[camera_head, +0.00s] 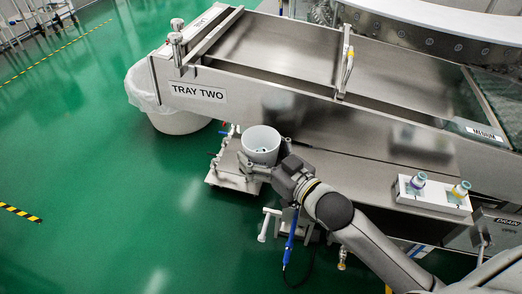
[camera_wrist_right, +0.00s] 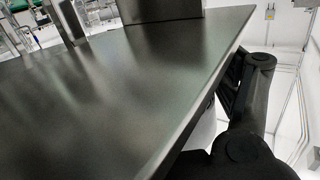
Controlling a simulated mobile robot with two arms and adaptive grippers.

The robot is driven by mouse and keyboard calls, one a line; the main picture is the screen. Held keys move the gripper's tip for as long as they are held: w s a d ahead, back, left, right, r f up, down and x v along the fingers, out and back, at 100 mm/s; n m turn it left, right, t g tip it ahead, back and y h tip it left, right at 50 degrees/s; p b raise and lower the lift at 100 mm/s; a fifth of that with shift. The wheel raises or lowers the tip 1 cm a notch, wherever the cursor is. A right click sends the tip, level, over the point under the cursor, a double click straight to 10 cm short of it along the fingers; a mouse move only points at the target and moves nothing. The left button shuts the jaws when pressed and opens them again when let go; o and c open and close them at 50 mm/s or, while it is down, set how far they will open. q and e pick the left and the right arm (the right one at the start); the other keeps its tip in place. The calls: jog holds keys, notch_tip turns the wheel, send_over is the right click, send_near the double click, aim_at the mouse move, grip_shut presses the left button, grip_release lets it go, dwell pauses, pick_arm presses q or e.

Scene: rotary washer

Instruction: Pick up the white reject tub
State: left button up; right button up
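The white tub (camera_head: 261,139) is upright at the left end of the long steel shelf in the head view, with small dark bits inside. My right gripper (camera_head: 273,165) is at the tub's near side, its dark fingers close around its lower part. Whether they press on it is unclear, as is what supports the tub. In the right wrist view, a dark finger of my right gripper (camera_wrist_right: 245,90) shows beside a white surface, probably the tub (camera_wrist_right: 207,124), largely hidden by a steel panel. My left gripper is not in view.
The steel panel (camera_wrist_right: 125,95) fills much of the wrist view, close to the gripper. A white holder (camera_head: 430,198) with two small bottles stands at right. A lined white bin (camera_head: 175,119) is under the TRAY TWO end. Green floor (camera_head: 100,180) is clear at left.

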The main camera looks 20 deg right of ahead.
jog(key=c, duration=0.5)
jog(key=shift+c, duration=0.2)
jog(key=shift+r, duration=0.1)
